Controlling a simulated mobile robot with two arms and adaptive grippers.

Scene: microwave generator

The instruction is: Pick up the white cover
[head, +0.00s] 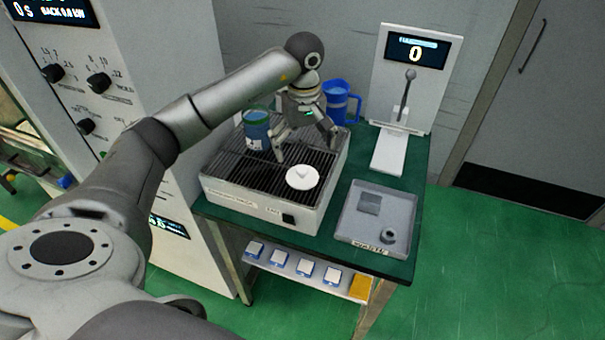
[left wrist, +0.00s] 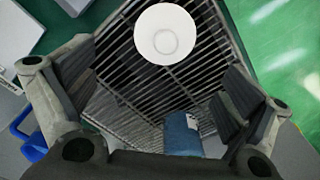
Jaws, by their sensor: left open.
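The white cover (head: 302,177) is a round disc with a small raised knob. It lies on the dark slatted grate of a white box-shaped unit (head: 262,208), near its front right. It also shows in the left wrist view (left wrist: 165,34), at the top, beyond the fingertips. My left gripper (head: 305,146) is open and empty above the grate, behind the cover and apart from it. In the left wrist view its two fingers (left wrist: 160,85) stand wide apart. My right gripper is not in view.
A blue container (head: 256,130) stands on the grate, left of my gripper. A blue jug (head: 338,103) stands behind the unit. A grey tray (head: 376,218) with small parts lies to the right on the green table. A white display stand (head: 410,90) is at the back right.

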